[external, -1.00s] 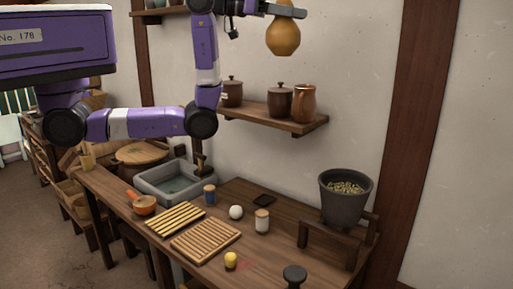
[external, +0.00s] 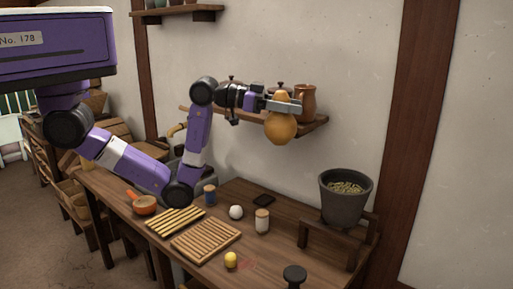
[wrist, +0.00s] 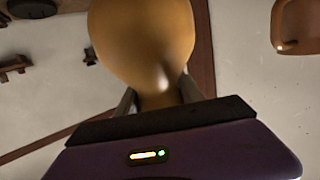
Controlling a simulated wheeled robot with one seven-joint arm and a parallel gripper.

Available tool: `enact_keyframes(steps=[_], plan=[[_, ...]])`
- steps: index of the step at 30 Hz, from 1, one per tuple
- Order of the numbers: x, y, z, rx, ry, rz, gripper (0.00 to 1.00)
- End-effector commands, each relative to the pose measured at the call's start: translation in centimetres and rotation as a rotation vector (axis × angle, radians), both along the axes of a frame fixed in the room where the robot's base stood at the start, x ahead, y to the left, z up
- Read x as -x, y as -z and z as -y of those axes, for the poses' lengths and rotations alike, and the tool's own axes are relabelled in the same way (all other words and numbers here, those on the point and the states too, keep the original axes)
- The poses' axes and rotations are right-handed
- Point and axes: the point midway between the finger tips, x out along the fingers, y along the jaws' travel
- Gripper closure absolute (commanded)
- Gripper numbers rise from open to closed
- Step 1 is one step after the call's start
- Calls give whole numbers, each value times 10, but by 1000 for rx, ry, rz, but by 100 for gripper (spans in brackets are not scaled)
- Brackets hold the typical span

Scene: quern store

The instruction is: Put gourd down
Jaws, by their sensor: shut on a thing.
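The gourd (external: 280,126) is orange-tan, with a round lower body and a narrower top. My gripper (external: 282,104) is shut on its narrow upper part. The gourd hangs upright in the air, in front of the wall shelf and above the table (external: 332,270), touching neither as far as I can tell. In the wrist view the gourd (wrist: 142,42) fills the upper middle, with a finger on each side of its neck.
The wall shelf (external: 312,126) holds a brown mug (external: 307,98) and lidded pots, partly hidden by my arm. On the table are slatted racks (external: 206,241), a white ball (external: 236,212), a lidded jar (external: 262,221), a yellow object (external: 231,260) and a grey pot (external: 341,207) on a stand.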

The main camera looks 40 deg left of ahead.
Motion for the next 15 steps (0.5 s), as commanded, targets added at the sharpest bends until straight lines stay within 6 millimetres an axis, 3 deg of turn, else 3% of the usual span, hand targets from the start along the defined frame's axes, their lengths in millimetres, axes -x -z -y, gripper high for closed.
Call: enact_keyframes(steps=[1,15], plan=[[0,22,0,-4,0,-8,100],[1,188,0,-4,0,-6,100]])
